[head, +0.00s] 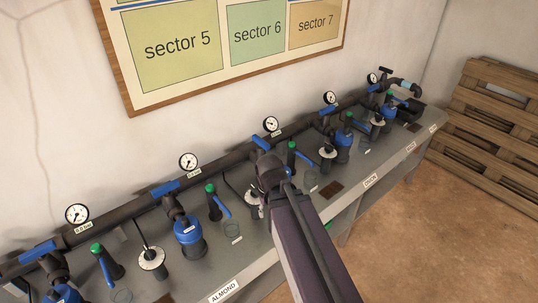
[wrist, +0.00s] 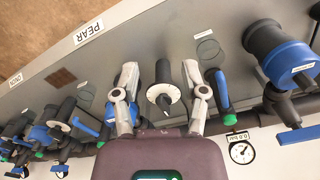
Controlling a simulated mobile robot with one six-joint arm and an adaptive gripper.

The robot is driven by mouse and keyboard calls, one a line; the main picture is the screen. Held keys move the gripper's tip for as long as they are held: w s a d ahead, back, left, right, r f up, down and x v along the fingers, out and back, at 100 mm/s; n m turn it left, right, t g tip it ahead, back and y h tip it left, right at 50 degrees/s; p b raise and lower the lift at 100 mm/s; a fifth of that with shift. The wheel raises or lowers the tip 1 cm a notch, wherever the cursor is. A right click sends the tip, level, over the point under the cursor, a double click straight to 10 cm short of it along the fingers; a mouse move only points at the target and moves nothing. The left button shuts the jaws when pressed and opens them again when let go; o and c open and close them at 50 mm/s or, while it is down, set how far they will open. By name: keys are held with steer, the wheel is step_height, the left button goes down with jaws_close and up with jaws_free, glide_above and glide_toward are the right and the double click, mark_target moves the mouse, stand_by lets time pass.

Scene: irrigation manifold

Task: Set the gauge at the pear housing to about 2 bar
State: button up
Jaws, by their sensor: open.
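A black knob on a white round dial (wrist: 161,98) stands in the middle of the wrist view; the dial also shows in the head view (head: 252,207), partly behind my arm. My gripper (wrist: 160,76) is open, one finger on each side of the knob, with gaps visible. It also shows in the head view (head: 270,182). The PEAR label (wrist: 88,31) is on the bench edge in the wrist view. A white gauge (wrist: 242,152) there has a tag reading 0.0 bar; it appears at the wall in the head view (head: 188,161).
A green-topped post with a blue lever (wrist: 219,92) stands close beside one finger. A blue-and-black housing (wrist: 285,50) is farther right. The grey bench (head: 265,248) carries several similar stations and an ALMOND label (head: 223,291). Pallets (head: 495,125) stand at the right; open floor lies in front.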

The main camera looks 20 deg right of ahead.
mark_target(255, 192)
steer(key=w+r+n+p, duration=0.2)
steer(key=w, duration=0.7)
steer(key=w+r+n+p, duration=0.1)
steer(key=w+r+n, duration=0.1)
steer(key=w, duration=0.7)
steer(key=shift+d+p, duration=0.2)
steer(key=shift+p, duration=0.15)
steer(key=shift+f, duration=0.25)
step_height(255, 192, down, 13)
steer(key=b, duration=1.3)
steer(key=shift+f+b, duration=0.2)
steer(key=shift+b, duration=0.2)
jaws_close()
